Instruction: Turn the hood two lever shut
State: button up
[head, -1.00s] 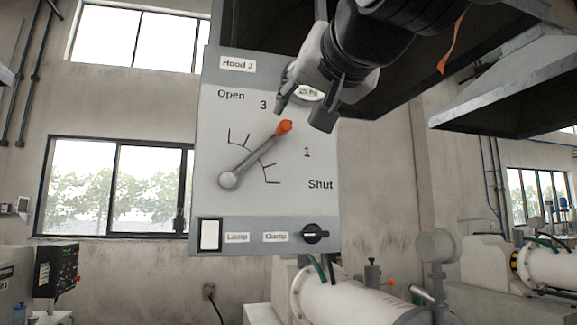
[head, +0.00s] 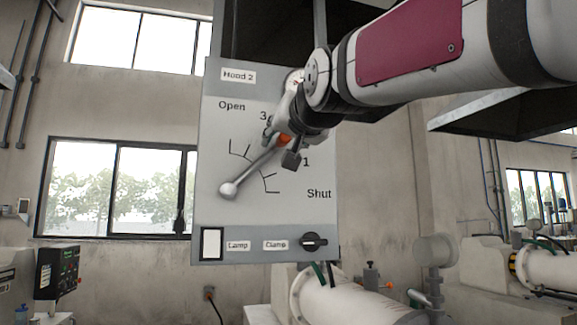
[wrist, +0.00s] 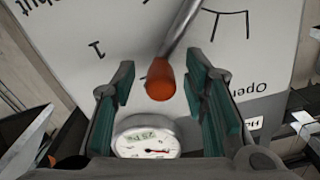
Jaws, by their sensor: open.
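The hood two lever (head: 250,170) is a grey bar on the white Hood 2 panel (head: 220,140), with its round pivot at lower left. It points up and right, between the marks 3 and 1, away from Shut at the lower right. Its orange tip (wrist: 160,80) shows between my two fingers in the wrist view. My gripper (head: 280,147) is open, one finger on each side of the tip. In the wrist view there are gaps on both sides of the tip. The head view partly hides the tip behind the gripper.
A round gauge (wrist: 146,140) sits on the panel just past the lever tip. A black clamp knob (head: 313,242) and a white lamp switch (head: 212,243) are along the panel's lower edge. A dark hood (head: 490,105) hangs at the right.

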grip_shut()
jog(key=shift+f, duration=0.15)
jog(key=shift+w+d+f+m+b, duration=0.2)
jog(key=shift+d+f+m+b, duration=0.3)
jog(key=shift+f+m, duration=0.2)
jog(key=f+m+b, duration=0.1)
jog(key=d+f+m+b, duration=0.1)
jog(key=f+m, duration=0.1)
jog(key=d+f+m+b, duration=0.1)
jog(key=f, duration=0.1)
jog(key=shift+w+d+f+m, duration=0.15)
jog(key=shift+w+d+m, duration=0.1)
jog(key=shift+w+m, duration=0.15)
jog(key=shift+d+f+m+b, duration=0.15)
jog(key=shift+f+m+b, duration=0.9)
jog(key=shift+f+m, duration=0.5)
jog(key=shift+f, duration=0.2)
grip_release()
jog(key=shift+r, duration=0.1)
